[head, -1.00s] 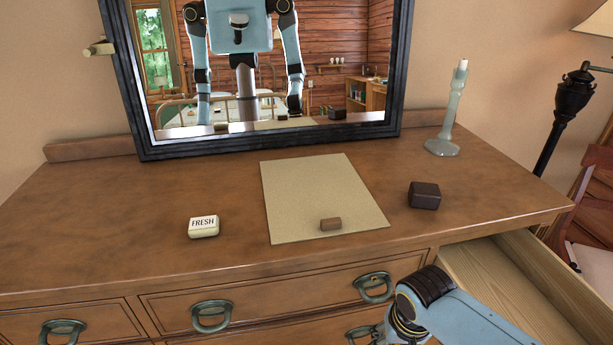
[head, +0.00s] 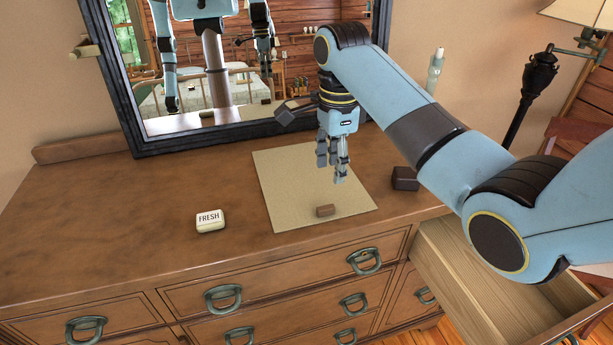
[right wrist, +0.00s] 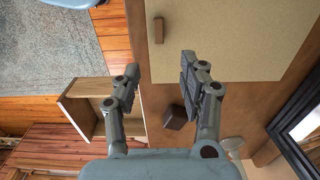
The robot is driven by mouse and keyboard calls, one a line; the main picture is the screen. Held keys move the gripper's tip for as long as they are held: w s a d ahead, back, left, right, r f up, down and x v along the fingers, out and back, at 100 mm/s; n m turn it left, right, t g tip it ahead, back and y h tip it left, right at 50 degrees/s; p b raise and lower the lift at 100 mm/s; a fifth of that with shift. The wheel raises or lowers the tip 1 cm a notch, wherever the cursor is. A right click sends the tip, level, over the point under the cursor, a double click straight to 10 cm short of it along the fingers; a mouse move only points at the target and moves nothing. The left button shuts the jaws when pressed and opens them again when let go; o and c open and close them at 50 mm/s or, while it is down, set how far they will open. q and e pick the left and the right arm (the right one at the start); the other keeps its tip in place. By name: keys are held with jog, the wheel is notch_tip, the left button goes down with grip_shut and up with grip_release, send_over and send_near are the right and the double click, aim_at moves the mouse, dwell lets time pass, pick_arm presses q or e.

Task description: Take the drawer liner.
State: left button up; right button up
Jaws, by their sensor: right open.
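The drawer liner (head: 285,185) is a flat beige sheet lying on the dresser top, in front of the mirror. A small brown block (head: 326,210) rests on its front part. My right gripper (head: 331,170) is over the liner, fingers pointing down, apart and empty. In the right wrist view the open fingers (right wrist: 160,68) show with the liner (right wrist: 235,35) and the small block (right wrist: 158,30) beyond them. The gripper appears to be above the sheet; I see no contact. My left gripper is not directly in view.
A dark brown box (head: 405,179) stands right of the liner, partly behind my right arm. A cream "FRESH" tin (head: 210,220) sits to the left. An open, apparently empty drawer (head: 465,280) juts out at the right.

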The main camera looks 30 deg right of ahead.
send_over(331, 206)
notch_tip(331, 206, down, 4)
jog(key=shift+d+f, duration=0.1)
jog(key=shift+f+p, duration=0.5)
jog(key=shift+f, duration=2.65)
grip_shut()
